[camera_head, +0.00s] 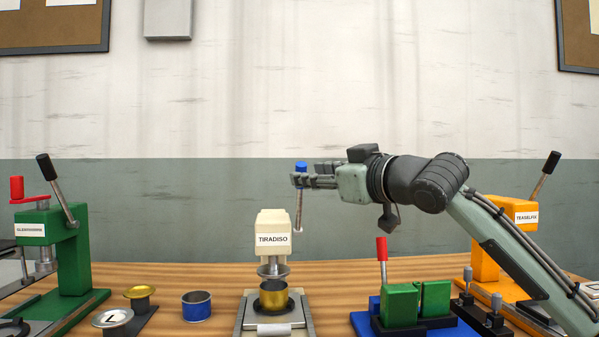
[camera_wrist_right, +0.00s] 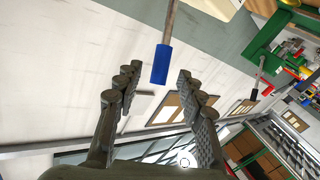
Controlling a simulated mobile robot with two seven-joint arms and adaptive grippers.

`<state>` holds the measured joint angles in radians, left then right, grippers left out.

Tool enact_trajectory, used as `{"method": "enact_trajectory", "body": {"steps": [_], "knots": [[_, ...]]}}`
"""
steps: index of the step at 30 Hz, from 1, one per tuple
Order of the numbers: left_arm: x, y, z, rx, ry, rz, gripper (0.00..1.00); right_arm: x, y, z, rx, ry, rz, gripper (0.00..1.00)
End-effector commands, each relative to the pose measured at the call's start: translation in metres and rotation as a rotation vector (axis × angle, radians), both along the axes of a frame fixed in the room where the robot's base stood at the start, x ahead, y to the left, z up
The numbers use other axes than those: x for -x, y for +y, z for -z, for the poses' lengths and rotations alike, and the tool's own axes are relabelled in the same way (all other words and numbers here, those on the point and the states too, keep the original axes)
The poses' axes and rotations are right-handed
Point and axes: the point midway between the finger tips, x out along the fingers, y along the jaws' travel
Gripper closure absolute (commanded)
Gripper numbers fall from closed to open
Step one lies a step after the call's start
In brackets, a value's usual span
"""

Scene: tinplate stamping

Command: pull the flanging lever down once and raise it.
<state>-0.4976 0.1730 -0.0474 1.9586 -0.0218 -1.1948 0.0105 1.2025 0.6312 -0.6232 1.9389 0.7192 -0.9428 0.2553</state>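The cream press (camera_head: 273,222) labelled TIRADISO stands on the bench at centre. Its lever has a metal rod (camera_head: 299,212) and a blue grip (camera_head: 301,166); the lever is raised. A gold tin (camera_head: 273,295) stands under the press's round head (camera_head: 273,271). My right gripper (camera_head: 312,176) reaches in from the right at the height of the blue grip. In the right wrist view its fingers (camera_wrist_right: 155,80) are spread, with the blue grip (camera_wrist_right: 161,65) between the fingertips and a gap on each side. My left gripper is not in view.
A green press (camera_head: 65,250) with a black-knobbed lever stands left. An orange press (camera_head: 488,250) stands right, partly behind my arm. A blue tin (camera_head: 196,306), gold pieces (camera_head: 140,292) and a green fixture (camera_head: 400,305) with a red-handled lever are on the bench (camera_head: 220,273).

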Motion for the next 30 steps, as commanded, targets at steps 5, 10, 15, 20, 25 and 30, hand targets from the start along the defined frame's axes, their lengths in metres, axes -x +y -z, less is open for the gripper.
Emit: {"method": "enact_trajectory", "body": {"steps": [5, 10, 15, 20, 25, 30], "knots": [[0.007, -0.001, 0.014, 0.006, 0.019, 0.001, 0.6, -0.023, 0.014, -0.001, 0.0, 0.0, -0.001, 0.61], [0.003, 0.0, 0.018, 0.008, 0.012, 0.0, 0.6, -0.033, 0.019, 0.0, 0.001, -0.001, 0.0, 0.61], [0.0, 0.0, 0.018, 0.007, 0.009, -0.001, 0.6, -0.034, 0.02, 0.001, 0.001, -0.001, 0.0, 0.61], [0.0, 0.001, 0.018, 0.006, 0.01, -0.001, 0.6, -0.033, 0.019, 0.0, 0.001, -0.001, 0.0, 0.69], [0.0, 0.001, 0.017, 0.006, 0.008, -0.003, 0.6, -0.033, 0.019, 0.001, 0.001, -0.001, 0.0, 0.91], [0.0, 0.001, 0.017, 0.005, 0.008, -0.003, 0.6, -0.033, 0.019, 0.001, 0.001, -0.001, 0.0, 1.0]]}}
